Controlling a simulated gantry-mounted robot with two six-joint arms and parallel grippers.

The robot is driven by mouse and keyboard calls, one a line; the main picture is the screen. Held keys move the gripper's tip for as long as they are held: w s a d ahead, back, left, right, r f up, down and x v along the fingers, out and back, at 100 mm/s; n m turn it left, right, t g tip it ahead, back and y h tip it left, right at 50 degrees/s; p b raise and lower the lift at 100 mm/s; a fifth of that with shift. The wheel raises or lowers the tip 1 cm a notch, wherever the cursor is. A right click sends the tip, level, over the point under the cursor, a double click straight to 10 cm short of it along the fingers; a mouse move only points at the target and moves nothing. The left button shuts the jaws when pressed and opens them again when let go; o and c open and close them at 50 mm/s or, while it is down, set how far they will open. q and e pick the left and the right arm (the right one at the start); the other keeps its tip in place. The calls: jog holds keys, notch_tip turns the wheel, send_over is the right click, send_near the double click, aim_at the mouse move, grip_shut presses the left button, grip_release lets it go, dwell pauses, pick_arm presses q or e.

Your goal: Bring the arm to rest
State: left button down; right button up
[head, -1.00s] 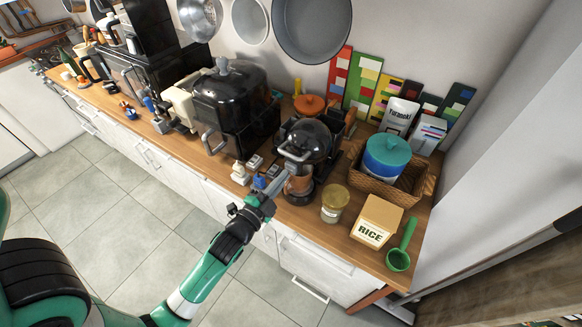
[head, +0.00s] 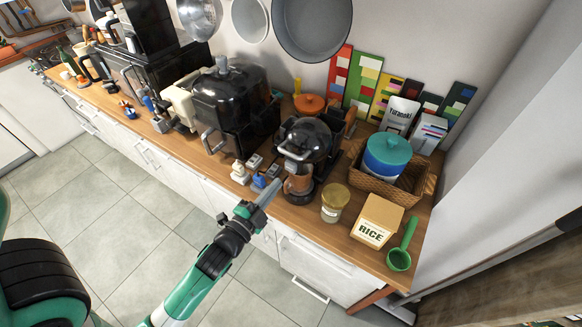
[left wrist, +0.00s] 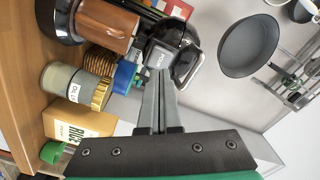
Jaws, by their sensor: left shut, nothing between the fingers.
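My left gripper (head: 268,192) is in front of the counter's front edge in the head view, pointing toward the black coffee machine (head: 306,141). Its fingers are shut with nothing between them; they also show closed together in the left wrist view (left wrist: 161,100). A brown cup (head: 298,184) stands in the coffee machine, a little beyond the fingertips and apart from them. My right gripper is not in either view.
On the wooden counter (head: 300,214) stand a gold-lidded jar (head: 334,203), a rice box (head: 377,221), a green scoop (head: 401,251) and a wicker basket (head: 405,187) with a teal-lidded pot (head: 388,153). Pans (head: 311,28) hang on the wall. The floor before the cabinets is clear.

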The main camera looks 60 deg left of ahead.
pick_arm(q)
jog(key=shift+v, duration=0.85)
